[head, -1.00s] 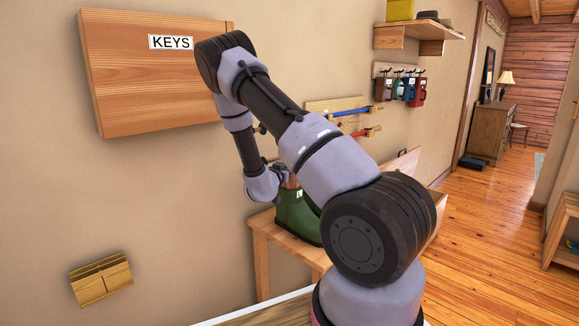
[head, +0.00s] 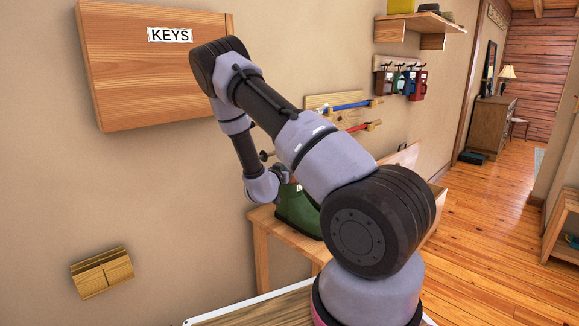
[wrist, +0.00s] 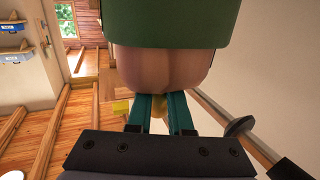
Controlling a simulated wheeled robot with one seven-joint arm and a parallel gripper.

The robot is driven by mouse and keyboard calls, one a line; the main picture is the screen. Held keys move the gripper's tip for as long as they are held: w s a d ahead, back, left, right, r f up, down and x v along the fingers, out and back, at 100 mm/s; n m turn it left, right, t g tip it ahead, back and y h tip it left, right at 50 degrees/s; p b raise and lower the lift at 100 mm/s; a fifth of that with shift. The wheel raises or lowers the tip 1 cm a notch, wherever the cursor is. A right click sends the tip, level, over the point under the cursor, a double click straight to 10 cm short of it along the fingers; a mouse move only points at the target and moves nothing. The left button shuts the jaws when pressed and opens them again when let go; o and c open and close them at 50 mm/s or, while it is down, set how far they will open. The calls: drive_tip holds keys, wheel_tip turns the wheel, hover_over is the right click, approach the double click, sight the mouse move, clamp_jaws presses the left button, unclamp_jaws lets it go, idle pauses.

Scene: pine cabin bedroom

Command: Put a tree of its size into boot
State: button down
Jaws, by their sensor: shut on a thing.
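A green boot (head: 297,214) stands on the wooden bench, partly hidden behind my arm; a small white mark shows near its top. In the wrist view, the boot's green shaft (wrist: 175,22) fills the upper middle. A brown, rounded boot tree (wrist: 165,70) sticks out of the boot's opening, its lower part apparently inside. My gripper (wrist: 160,100) has teal fingers shut on a yellow part at the tree's end. How deep the tree sits is hidden. In the head view, my fingers are hidden behind my arm.
A wooden bench (head: 262,258) stands against the wall. A KEYS cabinet (head: 150,75) hangs above left, and a small wooden wall rack (head: 101,271) below it. Rails with blue and red handled things (head: 352,106) and a shelf (head: 430,20) are on the wall.

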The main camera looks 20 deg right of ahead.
drive_tip(key=shift+f, duration=1.9)
drive_tip(key=c, duration=0.8)
unclamp_jaws()
drive_tip(key=shift+o, duration=0.2)
drive_tip(key=v, duration=1)
drive_tip(key=shift+s+a, duration=0.25)
drive_tip(key=shift+s, duration=0.05)
